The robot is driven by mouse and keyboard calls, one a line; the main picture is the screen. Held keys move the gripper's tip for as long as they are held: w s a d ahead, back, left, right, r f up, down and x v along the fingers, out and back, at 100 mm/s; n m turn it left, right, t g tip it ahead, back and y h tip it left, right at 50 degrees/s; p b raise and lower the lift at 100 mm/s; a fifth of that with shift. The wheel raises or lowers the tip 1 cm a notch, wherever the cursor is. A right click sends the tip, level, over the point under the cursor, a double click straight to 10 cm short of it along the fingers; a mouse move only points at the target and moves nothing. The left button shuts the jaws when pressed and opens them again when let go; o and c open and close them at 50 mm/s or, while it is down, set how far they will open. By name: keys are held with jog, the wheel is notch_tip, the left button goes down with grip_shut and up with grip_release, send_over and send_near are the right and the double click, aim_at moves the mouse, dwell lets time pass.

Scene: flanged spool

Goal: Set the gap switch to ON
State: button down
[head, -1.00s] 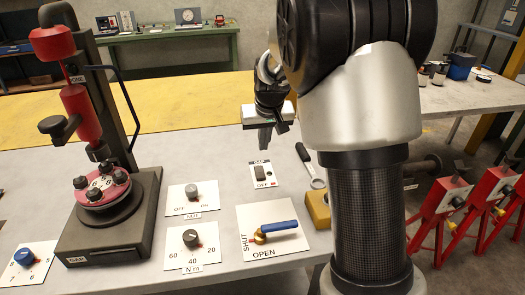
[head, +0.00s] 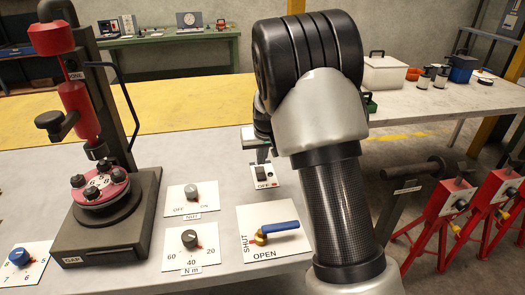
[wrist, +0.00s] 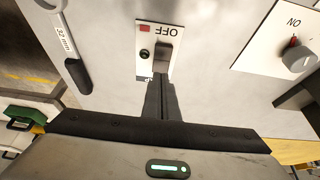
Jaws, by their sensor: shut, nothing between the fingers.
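The gap switch is a small white plate (head: 258,184) on the grey bench, with a dark rocker and the word OFF. In the wrist view its plate (wrist: 144,65) shows a red square by OFF, a small black round part and a grey-brown rocker (wrist: 163,54). My gripper (wrist: 160,80) is shut and empty. Its tips are at the rocker's end away from OFF; I cannot tell whether they touch. In the head view my gripper (head: 262,157) is over the far part of the plate and hides its label there.
A valve plate with a blue lever (head: 279,227), a torque knob (head: 190,238) and a nut knob (head: 191,191) lie close by. The red spool stand (head: 100,185) rises at left. In the wrist view a 32 mm wrench (wrist: 78,76) lies beside the switch.

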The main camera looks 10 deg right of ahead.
aim_at(261, 173)
jog(key=shift+x, duration=1.85)
jog(key=shift+s, duration=0.15)
jog(key=shift+r+g+p, duration=0.1)
jog(key=shift+g+p, duration=0.2)
jog(key=shift+p, duration=0.45)
jog(key=shift+f, duration=0.4)
jog(key=shift+s+b, duration=0.4)
jog(key=shift+s, duration=0.3)
